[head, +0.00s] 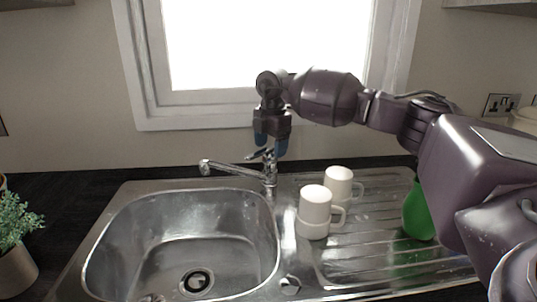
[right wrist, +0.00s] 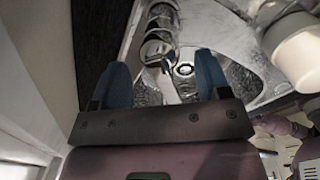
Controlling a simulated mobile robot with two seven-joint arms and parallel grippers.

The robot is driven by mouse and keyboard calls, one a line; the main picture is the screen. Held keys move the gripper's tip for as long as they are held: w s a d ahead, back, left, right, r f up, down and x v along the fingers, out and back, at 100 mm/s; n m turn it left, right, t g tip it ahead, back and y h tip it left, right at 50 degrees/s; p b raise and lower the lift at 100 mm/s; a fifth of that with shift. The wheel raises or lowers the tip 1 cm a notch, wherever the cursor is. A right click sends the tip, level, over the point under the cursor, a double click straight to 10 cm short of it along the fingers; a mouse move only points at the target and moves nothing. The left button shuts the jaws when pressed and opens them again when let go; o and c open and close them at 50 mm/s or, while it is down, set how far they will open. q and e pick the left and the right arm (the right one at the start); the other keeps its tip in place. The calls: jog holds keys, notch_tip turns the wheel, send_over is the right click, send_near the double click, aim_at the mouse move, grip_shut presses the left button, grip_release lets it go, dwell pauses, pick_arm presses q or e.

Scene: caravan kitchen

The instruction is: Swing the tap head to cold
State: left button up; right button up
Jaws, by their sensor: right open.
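The chrome tap (head: 235,171) stands behind the sink, its spout pointing left over the basin. Its head and lever (head: 262,154) are at the top of the tap body. My right gripper (head: 270,147) points down just above the tap head, with its blue fingers apart on either side of it. In the right wrist view the tap (right wrist: 160,50) shows between the open fingers (right wrist: 166,78), and no grip on it shows. My left gripper is not in view.
Two white mugs (head: 314,205) (head: 339,182) stand right of the tap on the drainer (head: 370,230). A green object (head: 418,212) stands at the drainer's right, partly behind my arm. The sink basin (head: 190,240) is empty. A window (head: 265,45) is behind; a potted plant (head: 15,225) is at left.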

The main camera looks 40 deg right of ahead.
jog(key=shift+f, duration=1.2)
jog(key=c, duration=1.3)
